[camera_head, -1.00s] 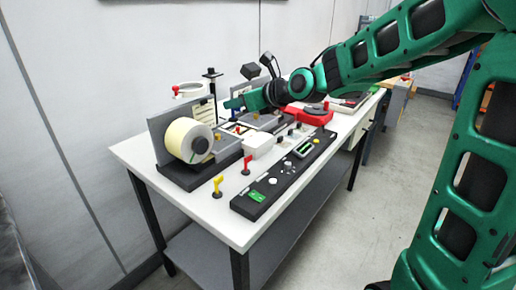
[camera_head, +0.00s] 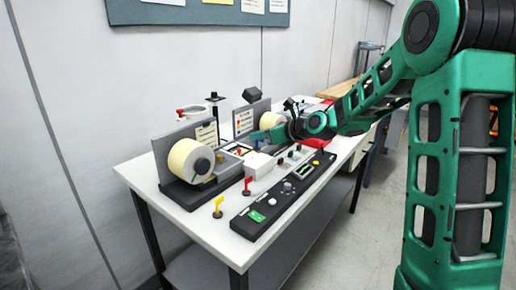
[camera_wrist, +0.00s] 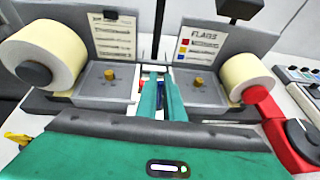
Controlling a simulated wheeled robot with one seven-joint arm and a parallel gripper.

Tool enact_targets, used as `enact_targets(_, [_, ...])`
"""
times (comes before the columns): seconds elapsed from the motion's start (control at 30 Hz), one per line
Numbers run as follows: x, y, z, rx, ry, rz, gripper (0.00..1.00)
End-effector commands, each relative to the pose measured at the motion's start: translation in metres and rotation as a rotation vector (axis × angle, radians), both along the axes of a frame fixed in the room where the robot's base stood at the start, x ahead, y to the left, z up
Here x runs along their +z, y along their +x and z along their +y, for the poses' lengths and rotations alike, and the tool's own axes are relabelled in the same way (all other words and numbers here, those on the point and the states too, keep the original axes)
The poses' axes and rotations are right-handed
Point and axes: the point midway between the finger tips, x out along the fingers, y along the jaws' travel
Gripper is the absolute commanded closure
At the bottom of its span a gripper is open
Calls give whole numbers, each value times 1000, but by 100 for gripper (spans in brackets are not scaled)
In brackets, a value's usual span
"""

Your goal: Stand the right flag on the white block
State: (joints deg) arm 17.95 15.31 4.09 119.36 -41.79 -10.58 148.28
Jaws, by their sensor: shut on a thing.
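My gripper (camera_head: 256,135) is over the middle of the rewinder, between its two label rolls. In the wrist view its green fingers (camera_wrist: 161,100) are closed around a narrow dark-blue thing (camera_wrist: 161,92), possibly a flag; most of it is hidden. A red flag (camera_head: 247,185) stands on the table beside the white block (camera_head: 259,164). A yellow flag (camera_head: 217,207) stands nearer the table's front left corner. No flag shows on the white block's top. A notice headed FLAGS (camera_wrist: 205,45) has red, yellow and blue marks; its writing is too small to read.
A left roll (camera_head: 190,163) and a right roll (camera_head: 270,121) stand before upright grey plates. A black control panel (camera_head: 283,195) with knobs lies along the front edge. A red device (camera_wrist: 290,140) is at the right. The table's front left corner is clear.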

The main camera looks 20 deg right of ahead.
Motion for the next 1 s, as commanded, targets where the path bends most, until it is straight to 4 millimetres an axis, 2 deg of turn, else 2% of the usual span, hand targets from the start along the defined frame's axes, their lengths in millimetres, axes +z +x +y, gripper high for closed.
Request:
enact_targets(0.33, [-38,0,0,1,1,3,100])
enact_targets(0.7, [-42,0,0,1,0,1,100])
enact_targets(0.73, [-42,0,0,1,0,1,88])
enact_targets(0.8, [-42,0,0,1,0,0,74])
enact_targets(1.0, [-42,0,0,0,0,0,74])
